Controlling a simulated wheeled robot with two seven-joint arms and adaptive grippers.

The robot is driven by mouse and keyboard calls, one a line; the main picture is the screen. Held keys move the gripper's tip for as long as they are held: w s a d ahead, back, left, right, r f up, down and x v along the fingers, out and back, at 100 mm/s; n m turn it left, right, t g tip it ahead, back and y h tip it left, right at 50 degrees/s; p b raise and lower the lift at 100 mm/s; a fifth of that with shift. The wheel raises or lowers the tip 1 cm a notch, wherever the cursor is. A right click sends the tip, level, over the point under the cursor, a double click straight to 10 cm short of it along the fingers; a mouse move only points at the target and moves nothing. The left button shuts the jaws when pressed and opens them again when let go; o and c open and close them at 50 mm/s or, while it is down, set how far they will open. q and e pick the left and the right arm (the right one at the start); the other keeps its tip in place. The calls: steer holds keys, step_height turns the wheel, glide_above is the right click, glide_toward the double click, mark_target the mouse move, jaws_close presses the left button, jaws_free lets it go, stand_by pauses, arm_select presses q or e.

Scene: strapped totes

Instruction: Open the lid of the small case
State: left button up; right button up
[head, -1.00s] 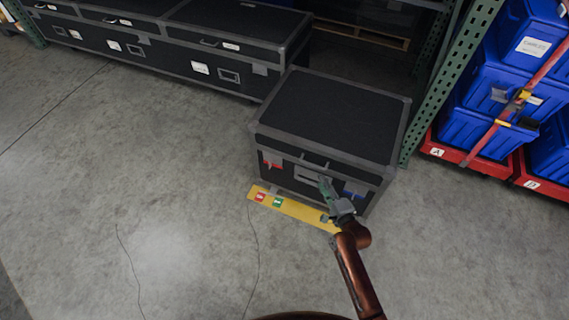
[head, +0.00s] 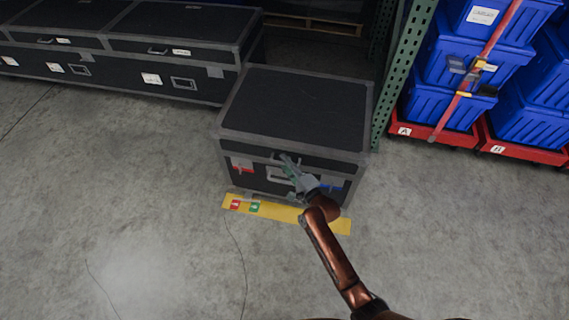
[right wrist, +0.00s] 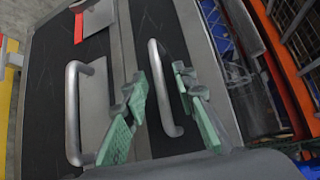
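The small case (head: 295,105) is black with grey metal edges and stands on the floor with its lid down. Its front has a red latch (head: 241,167), a blue latch (head: 329,187) and a body handle (head: 277,175), which also shows at left in the right wrist view (right wrist: 72,115). My right gripper (head: 285,162) is at the front of the lid. In the right wrist view its green-padded fingers (right wrist: 161,80) are apart, on either side of the lid handle (right wrist: 166,100). I cannot tell whether they touch it. My left gripper is out of view.
A yellow floor strip (head: 285,213) with red and green labels lies before the case. Long black cases (head: 130,70) stand at the back left. A green rack post (head: 405,80) and blue totes (head: 455,62) on red dollies (head: 425,133) are at right. The left floor is clear.

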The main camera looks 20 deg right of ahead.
steer(key=shift+c, duration=0.6)
jaws_close()
